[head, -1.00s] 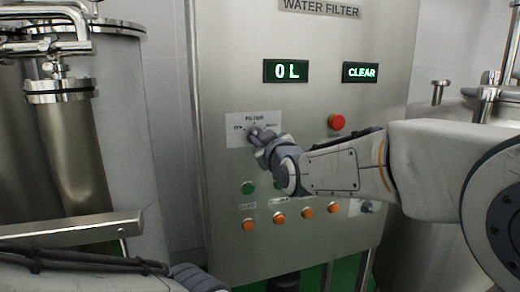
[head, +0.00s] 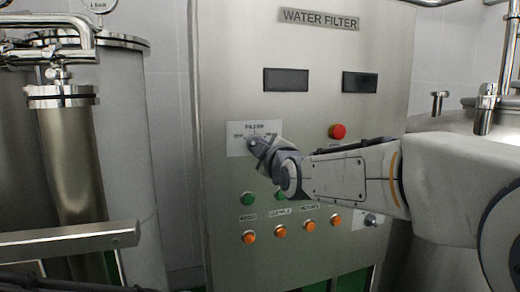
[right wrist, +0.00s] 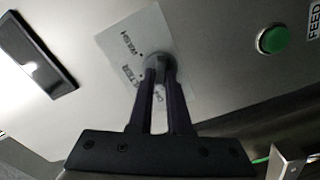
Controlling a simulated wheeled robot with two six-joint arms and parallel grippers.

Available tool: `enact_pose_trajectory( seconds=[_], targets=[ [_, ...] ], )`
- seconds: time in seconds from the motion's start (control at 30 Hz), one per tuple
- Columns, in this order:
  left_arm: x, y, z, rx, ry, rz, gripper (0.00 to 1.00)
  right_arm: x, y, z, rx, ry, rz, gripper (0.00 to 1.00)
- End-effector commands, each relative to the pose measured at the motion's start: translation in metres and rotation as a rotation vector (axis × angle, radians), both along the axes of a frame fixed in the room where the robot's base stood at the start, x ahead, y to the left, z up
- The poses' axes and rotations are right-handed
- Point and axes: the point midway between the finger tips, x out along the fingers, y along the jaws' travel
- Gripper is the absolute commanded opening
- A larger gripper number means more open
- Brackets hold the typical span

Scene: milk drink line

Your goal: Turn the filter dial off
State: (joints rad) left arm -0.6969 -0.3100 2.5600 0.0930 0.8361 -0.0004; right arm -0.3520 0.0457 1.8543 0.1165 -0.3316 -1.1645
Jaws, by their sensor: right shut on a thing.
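The filter dial (right wrist: 160,65) sits on a white label plate (head: 236,140) on the steel water filter panel (head: 300,120). In the right wrist view the dial is a round grey knob between my fingertips, and part of the label beside it is hidden. My right gripper (head: 255,145) is shut on the dial; its two dark fingers (right wrist: 161,80) reach up to it in the right wrist view. In the head view the gripper covers most of the dial. My left gripper is out of view.
Two displays (head: 286,80) (head: 360,82) are dark. A red button (head: 337,131) is right of the dial. Green buttons (head: 247,199) and several orange buttons (head: 250,237) lie below. Steel tanks (head: 120,130) stand left and right of the panel.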

Motion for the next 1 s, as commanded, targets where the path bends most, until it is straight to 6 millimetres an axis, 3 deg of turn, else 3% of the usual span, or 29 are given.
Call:
enact_pose_trajectory(
  seconds=[0.4, 0.43, 0.5, 0.83, 1.0],
  targets=[
    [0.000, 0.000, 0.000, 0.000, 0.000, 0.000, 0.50, 0.000, 0.000, -0.001, -0.011, -0.001, 0.001, 0.00],
    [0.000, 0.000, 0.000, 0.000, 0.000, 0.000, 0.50, 0.000, 0.000, -0.001, -0.011, -0.001, 0.001, 0.28],
    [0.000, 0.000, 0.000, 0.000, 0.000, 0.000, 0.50, 0.000, 0.000, -0.001, -0.010, -0.001, 0.001, 0.46],
    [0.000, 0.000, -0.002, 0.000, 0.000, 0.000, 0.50, -0.002, -0.001, -0.001, -0.009, -0.003, 0.000, 0.46],
    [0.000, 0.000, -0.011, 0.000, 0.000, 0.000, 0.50, -0.020, -0.007, -0.002, -0.007, -0.005, 0.001, 0.46]
  ],
)
